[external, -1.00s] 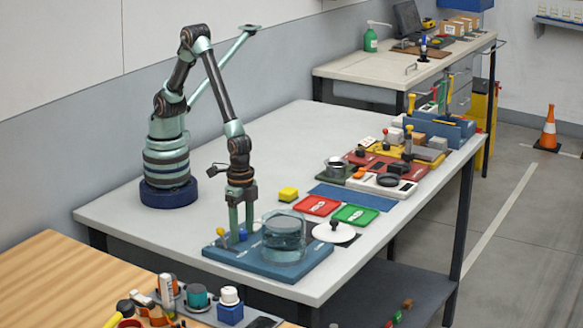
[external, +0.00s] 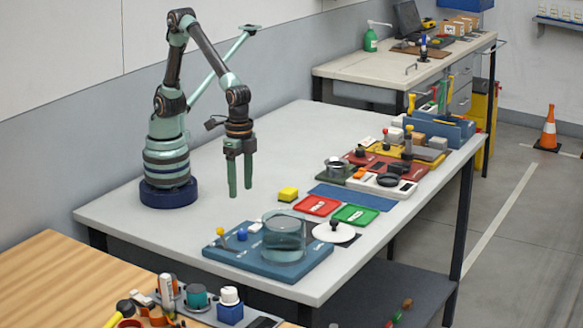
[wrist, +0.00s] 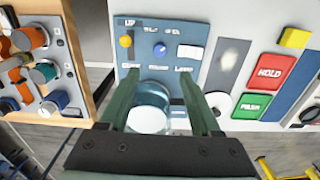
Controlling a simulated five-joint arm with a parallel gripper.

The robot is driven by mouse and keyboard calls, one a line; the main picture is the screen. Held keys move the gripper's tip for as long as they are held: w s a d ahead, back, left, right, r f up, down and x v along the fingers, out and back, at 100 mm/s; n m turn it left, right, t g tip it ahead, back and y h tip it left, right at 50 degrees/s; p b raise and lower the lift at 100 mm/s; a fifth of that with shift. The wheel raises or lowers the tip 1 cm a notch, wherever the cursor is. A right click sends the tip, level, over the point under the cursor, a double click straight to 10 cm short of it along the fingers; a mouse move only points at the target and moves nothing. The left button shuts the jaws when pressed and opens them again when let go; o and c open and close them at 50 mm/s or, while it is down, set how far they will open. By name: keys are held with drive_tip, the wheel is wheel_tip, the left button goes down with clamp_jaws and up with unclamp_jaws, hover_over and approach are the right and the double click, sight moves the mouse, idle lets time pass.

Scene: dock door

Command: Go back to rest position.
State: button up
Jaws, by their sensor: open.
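My gripper (external: 240,188) hangs fingers-down in the air above the table, behind the blue panel. Its two green fingers are apart with nothing between them in the external view. In the wrist view my gripper (wrist: 165,110) also shows its fingers spread, with the panel and the glass jar seen beyond them. The blue panel (external: 232,262) lies near the table's front edge.
Several fixtures crowd the far right. A wooden table (external: 60,272) with tools stands at front left. The white table (external: 275,140) is clear behind my gripper.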

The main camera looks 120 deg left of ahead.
drive_tip(key=s+a+r+t, duration=0.5)
drive_tip(key=s+a+r, duration=0.2)
drive_tip(key=a+r, duration=0.3)
drive_tip(key=shift+s+a+t, duration=0.15)
drive_tip(key=shift+a+t, duration=0.15)
drive_tip(key=shift+a, duration=1.3)
drive_tip(key=shift+r, duration=0.15)
idle(4.8)
